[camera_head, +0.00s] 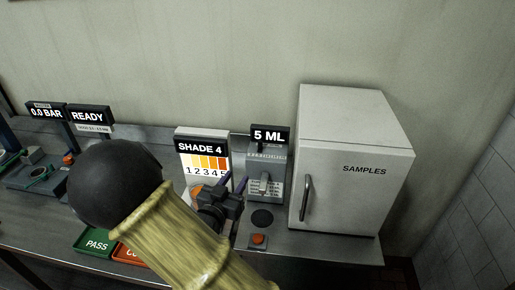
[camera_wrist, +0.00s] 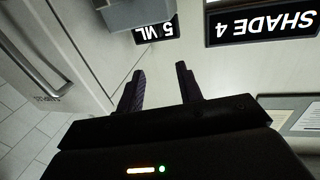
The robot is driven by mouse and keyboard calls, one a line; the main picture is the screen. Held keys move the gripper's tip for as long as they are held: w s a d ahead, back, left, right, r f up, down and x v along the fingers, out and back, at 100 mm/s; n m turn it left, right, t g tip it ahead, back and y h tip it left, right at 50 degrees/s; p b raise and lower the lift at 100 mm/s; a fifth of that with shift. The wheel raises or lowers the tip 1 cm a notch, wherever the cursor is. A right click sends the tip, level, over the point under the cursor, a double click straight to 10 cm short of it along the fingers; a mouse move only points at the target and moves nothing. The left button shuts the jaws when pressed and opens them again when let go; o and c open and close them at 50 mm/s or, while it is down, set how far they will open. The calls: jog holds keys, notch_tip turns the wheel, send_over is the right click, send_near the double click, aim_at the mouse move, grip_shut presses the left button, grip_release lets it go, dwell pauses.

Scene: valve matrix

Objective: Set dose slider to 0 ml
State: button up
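The dose unit (camera_head: 266,165) stands on the bench under a black display (camera_head: 268,135) that reads "5 ML". Its grey slider knob (camera_head: 264,182) shows on the front, beside a printed scale too small to read. My gripper (camera_head: 222,182) is left of the dose unit, in front of the shade chart, and appears apart from the knob. In the wrist view, which is upside down, my gripper (camera_wrist: 161,80) has its two dark fingers apart with nothing between them. Part of a grey housing (camera_wrist: 140,14) and the "5 ML" display (camera_wrist: 157,31) show beyond; the knob is not visible there.
A white "SAMPLES" cabinet (camera_head: 360,160) stands close on the right. The "SHADE 4" chart (camera_head: 202,158) is behind my gripper. An orange button (camera_head: 258,239) and a dark disc (camera_head: 262,217) lie before the dose unit. A green "PASS" tray (camera_head: 95,241) is at the left front.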

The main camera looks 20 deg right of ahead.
aim_at(259, 143)
jog(key=shift+w+d, duration=0.1)
jog(key=p+x, duration=0.4)
jog(key=x, duration=1.3)
jog(key=shift+w+p, duration=0.15)
jog(key=shift+p, duration=0.15)
grip_shut()
